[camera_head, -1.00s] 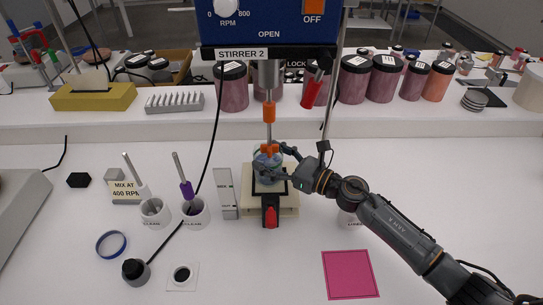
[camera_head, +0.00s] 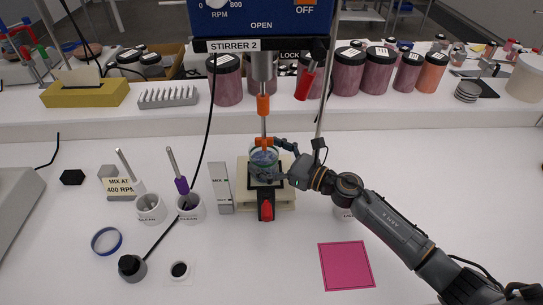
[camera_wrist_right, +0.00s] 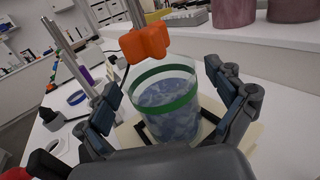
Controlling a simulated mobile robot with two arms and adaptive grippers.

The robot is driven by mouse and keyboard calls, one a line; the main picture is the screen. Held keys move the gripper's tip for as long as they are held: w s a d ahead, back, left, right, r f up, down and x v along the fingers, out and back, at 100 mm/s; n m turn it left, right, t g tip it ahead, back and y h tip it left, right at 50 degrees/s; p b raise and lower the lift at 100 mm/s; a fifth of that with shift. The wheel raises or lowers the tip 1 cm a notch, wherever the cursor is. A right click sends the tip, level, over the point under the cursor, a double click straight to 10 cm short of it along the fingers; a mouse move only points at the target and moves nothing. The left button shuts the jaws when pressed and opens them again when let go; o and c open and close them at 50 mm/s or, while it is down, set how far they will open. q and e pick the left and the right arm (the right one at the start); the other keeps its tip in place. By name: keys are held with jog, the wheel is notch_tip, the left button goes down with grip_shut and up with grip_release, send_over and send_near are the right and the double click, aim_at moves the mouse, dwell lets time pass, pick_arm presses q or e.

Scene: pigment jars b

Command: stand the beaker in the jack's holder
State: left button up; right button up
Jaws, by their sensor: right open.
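The beaker (camera_head: 263,161) is clear glass with blue contents and a green band, plain in the right wrist view (camera_wrist_right: 166,106). It stands upright over the jack (camera_head: 287,198), a cream platform with a black holder frame (camera_head: 252,184) and a red knob (camera_head: 266,210). The beaker's base appears to be within the frame, but the gripper partly hides it. My right gripper (camera_head: 283,162) is open, with one finger on each side of the beaker; gaps show in the right wrist view (camera_wrist_right: 172,98). My left gripper is out of view.
The stirrer (camera_head: 262,20) hangs above, its shaft with orange pieces (camera_head: 263,104) coming down to the beaker's mouth. A level card (camera_head: 222,188) and white cups (camera_head: 190,207) stand left of the jack. A pink square (camera_head: 346,266) lies at front right, with clear table around it.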

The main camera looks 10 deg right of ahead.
jog(key=shift+r, duration=0.25)
jog(key=b+v, duration=0.5)
jog(key=v, duration=0.7)
jog(key=shift+f, duration=0.1)
